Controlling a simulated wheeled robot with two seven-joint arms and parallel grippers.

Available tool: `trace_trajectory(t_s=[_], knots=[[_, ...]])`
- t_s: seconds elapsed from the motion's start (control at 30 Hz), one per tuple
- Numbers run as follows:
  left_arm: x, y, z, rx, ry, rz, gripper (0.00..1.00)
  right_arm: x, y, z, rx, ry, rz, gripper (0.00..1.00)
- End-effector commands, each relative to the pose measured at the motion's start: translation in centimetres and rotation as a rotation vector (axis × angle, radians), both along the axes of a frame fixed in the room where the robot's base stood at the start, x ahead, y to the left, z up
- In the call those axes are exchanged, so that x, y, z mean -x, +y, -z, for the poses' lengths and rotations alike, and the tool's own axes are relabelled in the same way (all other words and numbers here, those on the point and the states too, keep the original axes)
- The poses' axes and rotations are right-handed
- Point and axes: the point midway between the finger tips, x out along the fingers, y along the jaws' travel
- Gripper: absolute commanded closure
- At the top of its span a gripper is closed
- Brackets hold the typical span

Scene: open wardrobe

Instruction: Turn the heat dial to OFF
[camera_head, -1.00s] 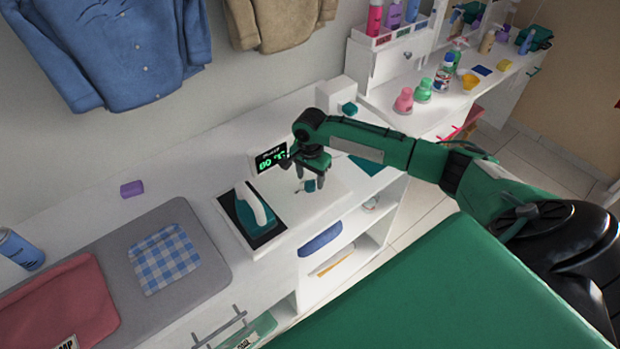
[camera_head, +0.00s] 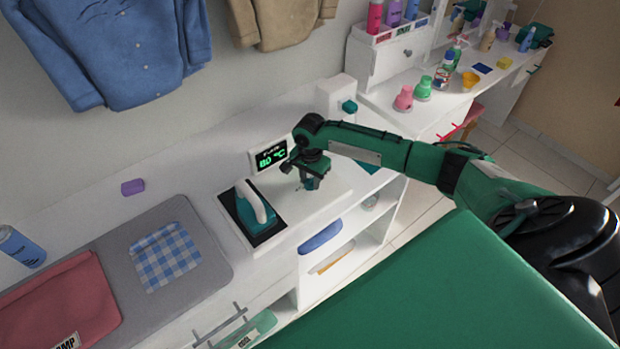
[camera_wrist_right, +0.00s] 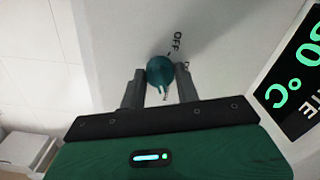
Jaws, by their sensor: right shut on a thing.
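The teal heat dial (camera_wrist_right: 160,72) sits on a white panel, with a white pointer mark on it. The printed word OFF (camera_wrist_right: 177,42) is beside it in the right wrist view, with other lettering partly hidden. My right gripper (camera_wrist_right: 160,88) is shut on the dial, one finger on each side. In the head view the right gripper (camera_head: 310,181) points down at the white panel and mostly covers the dial. The display (camera_head: 271,155) with green digits and °C stands behind the panel. My left gripper is not in view.
A teal iron (camera_head: 250,208) stands on a dark pad left of the panel. A white box with a teal knob (camera_head: 348,106) is behind the gripper. A grey mat (camera_head: 205,240) with folded cloths lies further left.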

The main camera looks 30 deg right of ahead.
Motion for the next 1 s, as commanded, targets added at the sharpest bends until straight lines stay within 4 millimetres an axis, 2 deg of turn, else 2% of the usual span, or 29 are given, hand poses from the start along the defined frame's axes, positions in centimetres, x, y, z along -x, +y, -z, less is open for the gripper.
trace_trajectory(t_s=[0.37, 0.6, 1.0], knots=[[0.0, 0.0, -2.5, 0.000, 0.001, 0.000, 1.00, 0.0, 0.0, -0.4, -0.002, 0.002, -0.199, 0.91], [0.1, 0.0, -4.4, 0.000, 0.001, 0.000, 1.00, 0.0, 0.0, -0.4, -0.001, 0.003, -0.422, 0.91], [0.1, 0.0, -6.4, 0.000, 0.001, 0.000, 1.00, 0.0, -0.1, -0.3, 0.000, 0.001, -0.802, 0.91]])
